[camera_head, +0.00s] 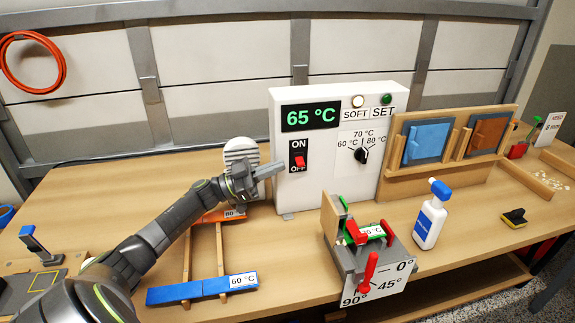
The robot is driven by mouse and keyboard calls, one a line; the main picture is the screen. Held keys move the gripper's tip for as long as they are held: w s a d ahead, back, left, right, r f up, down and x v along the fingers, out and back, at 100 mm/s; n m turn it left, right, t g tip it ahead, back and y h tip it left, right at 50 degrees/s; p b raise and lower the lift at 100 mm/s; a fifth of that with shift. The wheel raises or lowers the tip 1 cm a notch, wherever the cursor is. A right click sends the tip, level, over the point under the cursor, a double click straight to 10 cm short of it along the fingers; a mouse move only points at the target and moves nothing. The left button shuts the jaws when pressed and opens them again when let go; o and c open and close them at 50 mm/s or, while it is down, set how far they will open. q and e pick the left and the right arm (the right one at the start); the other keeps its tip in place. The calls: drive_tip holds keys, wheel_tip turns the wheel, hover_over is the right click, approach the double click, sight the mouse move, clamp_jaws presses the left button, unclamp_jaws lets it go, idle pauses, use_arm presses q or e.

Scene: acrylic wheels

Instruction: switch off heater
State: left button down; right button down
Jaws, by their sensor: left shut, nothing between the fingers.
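The heater is a white box (320,190) standing on the wooden bench. Its display (310,116) reads 65 °C in green. Below it is a black switch plate marked ON and OFF with a red switch (299,162); its exact position is too small to tell. My left gripper (272,170) is shut and empty, its fingertips just left of the switch plate near the OFF label. I cannot tell whether it touches the box. A dial (361,154) with temperature marks, a pale SOFT lamp (358,101) and a green SET lamp (387,99) are also on the front. My right gripper is out of view.
A bending jig (372,262) with red handles stands in front of the heater. A blue 60 °C bar (200,288) lies front left. A white spray bottle (430,218) and a wooden rack (440,185) with blue and brown sheets stand to the right.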

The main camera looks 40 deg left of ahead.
use_arm(q)
drive_tip(key=v, duration=0.2)
drive_tip(key=shift+s+a+f, duration=0.15)
drive_tip(key=shift+s+a, duration=0.05)
idle(0.4)
